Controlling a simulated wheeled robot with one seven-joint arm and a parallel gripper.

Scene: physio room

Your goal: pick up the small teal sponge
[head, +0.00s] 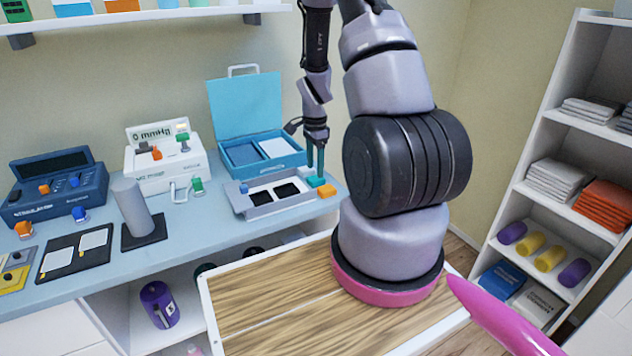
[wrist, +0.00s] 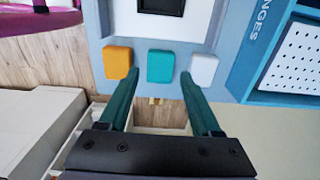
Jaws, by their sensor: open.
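The small teal sponge (wrist: 160,66) lies on the blue counter in the wrist view, between an orange sponge (wrist: 118,62) on its left and a white sponge (wrist: 203,70) on its right. In the head view the teal sponge (head: 316,181) is near the counter's right end, just under my fingertips. My gripper (wrist: 160,82) is open and empty. Its two green fingers point at the teal sponge, one tip toward each side of it. I cannot tell whether the fingertips are level with the sponge or above it. In the head view my gripper (head: 316,170) points down.
An open blue case (head: 262,150) stands behind. The orange sponge (head: 327,191) sits close by the counter's edge. A shelf unit (head: 545,130) stands at right.

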